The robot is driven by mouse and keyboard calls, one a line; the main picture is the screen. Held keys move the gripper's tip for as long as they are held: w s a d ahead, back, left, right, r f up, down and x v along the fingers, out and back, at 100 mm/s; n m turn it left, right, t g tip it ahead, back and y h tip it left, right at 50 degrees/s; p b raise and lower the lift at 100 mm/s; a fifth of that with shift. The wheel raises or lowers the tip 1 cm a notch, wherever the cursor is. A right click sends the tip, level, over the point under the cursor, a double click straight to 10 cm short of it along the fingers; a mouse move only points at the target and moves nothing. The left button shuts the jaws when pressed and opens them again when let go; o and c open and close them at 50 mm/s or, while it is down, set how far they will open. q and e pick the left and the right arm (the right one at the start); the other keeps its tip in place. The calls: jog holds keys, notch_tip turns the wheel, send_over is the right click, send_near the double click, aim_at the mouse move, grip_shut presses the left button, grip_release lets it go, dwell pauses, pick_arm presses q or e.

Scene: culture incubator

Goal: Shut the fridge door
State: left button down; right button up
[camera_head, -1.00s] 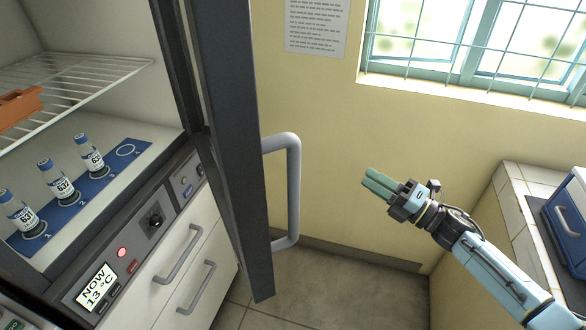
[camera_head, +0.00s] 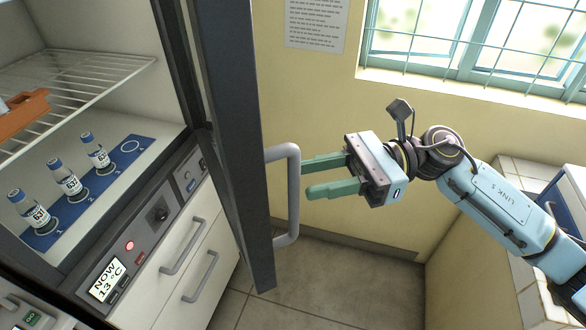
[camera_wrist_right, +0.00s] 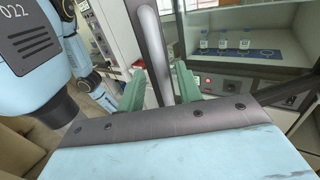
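The fridge door (camera_head: 233,140) stands open, seen nearly edge-on in the head view, with a grey vertical bar handle (camera_head: 293,195) on its right side. The fridge interior (camera_head: 85,25) is exposed at the left. My right gripper (camera_head: 306,176) is open, its two green fingers apart and pointing left at the handle, with the tips close to it. In the right wrist view the handle (camera_wrist_right: 147,50) rises ahead, between the directions of the two fingers (camera_wrist_right: 160,88). Whether the fingers touch the handle I cannot tell. My left gripper is not in view.
Several vials (camera_head: 67,180) stand on a blue numbered mat (camera_head: 125,150) inside the fridge, below a wire shelf (camera_head: 95,75) with an orange rack (camera_head: 22,115). A tiled counter (camera_head: 535,180) is at the right. Floor between door and wall is free.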

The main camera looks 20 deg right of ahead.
aim_at(293, 182)
jog(key=shift+w+a+p, duration=0.1)
jog(key=shift+a+p, duration=0.45)
jog(key=shift+a, duration=1.5)
jog(key=shift+c, duration=0.4)
grip_shut()
